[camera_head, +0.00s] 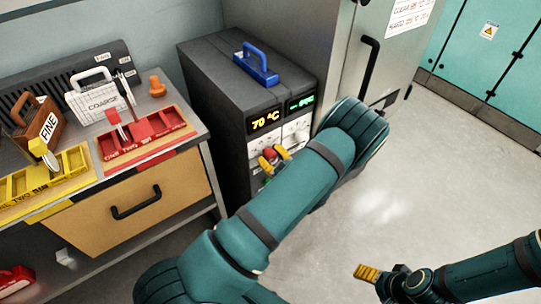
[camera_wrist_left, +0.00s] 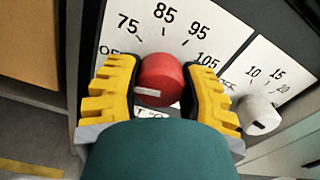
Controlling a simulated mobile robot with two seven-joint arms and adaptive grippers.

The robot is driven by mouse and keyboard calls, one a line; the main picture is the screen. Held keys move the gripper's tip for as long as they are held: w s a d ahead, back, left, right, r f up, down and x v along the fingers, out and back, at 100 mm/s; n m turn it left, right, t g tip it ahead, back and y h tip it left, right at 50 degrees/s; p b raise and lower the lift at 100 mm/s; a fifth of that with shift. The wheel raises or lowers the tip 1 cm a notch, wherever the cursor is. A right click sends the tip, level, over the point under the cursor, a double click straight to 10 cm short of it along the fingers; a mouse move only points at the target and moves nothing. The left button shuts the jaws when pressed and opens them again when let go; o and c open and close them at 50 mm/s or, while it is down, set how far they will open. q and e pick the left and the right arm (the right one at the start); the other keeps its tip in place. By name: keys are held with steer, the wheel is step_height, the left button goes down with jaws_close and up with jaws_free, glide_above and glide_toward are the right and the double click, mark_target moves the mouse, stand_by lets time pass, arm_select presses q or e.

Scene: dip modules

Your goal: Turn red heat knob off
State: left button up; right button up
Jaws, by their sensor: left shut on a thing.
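The red heat knob (camera_wrist_left: 161,78) is on the white dial panel (camera_wrist_left: 232,40), which is marked 75, 85, 95 and 105, with a partly hidden label at the left. A white mark on the knob lies toward its lower left. My left gripper (camera_wrist_left: 158,70) has its yellow fingers on both sides of the knob and is shut on it. In the head view, the red knob (camera_head: 270,153) shows between the yellow fingers on the front of the dark cabinet (camera_head: 215,75). My right gripper (camera_head: 367,273) is at the lower right, away from the cabinet; its opening is unclear.
A grey-white knob (camera_wrist_left: 259,116) sits right of the red one. The orange display (camera_head: 265,121) reads 70 °C; a green display (camera_head: 300,103) is beside it. A blue handle (camera_head: 257,64) is on top. A workbench with red tray (camera_head: 150,152) stands left; open floor lies right.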

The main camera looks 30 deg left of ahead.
arm_select(q)
steer(key=o, duration=1.2)
steer(key=shift+f, duration=0.2)
steer(key=v, duration=1.2)
steer(key=shift+s, duration=0.1)
